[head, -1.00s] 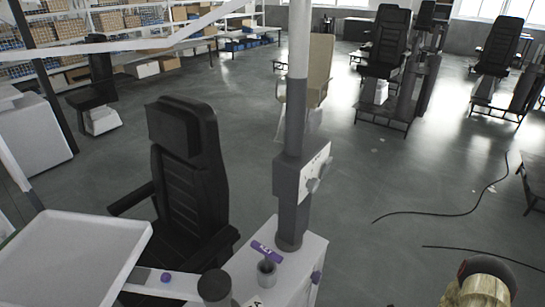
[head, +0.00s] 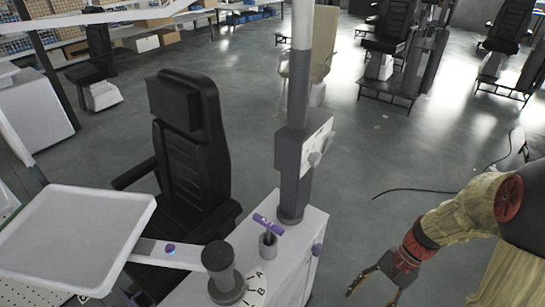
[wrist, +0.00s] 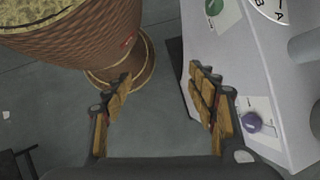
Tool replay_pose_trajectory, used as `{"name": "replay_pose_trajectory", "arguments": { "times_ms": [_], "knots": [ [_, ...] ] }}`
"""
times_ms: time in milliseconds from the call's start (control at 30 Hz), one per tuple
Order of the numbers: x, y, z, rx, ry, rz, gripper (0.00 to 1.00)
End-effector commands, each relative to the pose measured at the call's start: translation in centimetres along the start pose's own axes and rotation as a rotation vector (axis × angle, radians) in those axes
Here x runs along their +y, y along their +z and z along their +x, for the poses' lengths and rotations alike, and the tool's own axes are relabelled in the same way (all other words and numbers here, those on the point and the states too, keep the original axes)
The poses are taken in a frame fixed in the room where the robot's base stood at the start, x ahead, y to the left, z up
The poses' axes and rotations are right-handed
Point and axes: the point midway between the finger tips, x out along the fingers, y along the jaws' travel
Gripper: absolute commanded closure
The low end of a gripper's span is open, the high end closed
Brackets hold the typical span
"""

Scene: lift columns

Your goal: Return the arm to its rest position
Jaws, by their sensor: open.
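My arm (head: 455,215) comes in from the right edge of the head view, bent, with a yellowish fuzzy cover and red and black joints. My gripper (head: 371,296) hangs low at the bottom of that view, right of the white cabinet (head: 290,262) and apart from it. In the wrist view my gripper (wrist: 160,80) is open, with wood-coloured pads spread wide. Nothing is between the fingers but grey floor. The cabinet side (wrist: 245,70) is close to the right finger there.
The cabinet carries a grey column (head: 294,175), a purple-topped lever (head: 268,226) and a purple side knob (head: 317,249). A white tray (head: 75,235) and black chair (head: 190,150) stand left. A cable (head: 415,190) lies on open floor behind my arm.

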Motion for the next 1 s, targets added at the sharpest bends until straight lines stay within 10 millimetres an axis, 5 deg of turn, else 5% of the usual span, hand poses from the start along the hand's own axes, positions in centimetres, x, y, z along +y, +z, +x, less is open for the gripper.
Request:
{"name": "replay_pose_trajectory", "arguments": {
  "times_ms": [500, 1000],
  "knots": [
    [-0.5, 8.5, -10.8, 0.529, 0.199, -0.615, 0.42],
    [-3.1, 18.4, -17.4, 0.886, 0.118, -0.905, 0.42]
  ]
}}
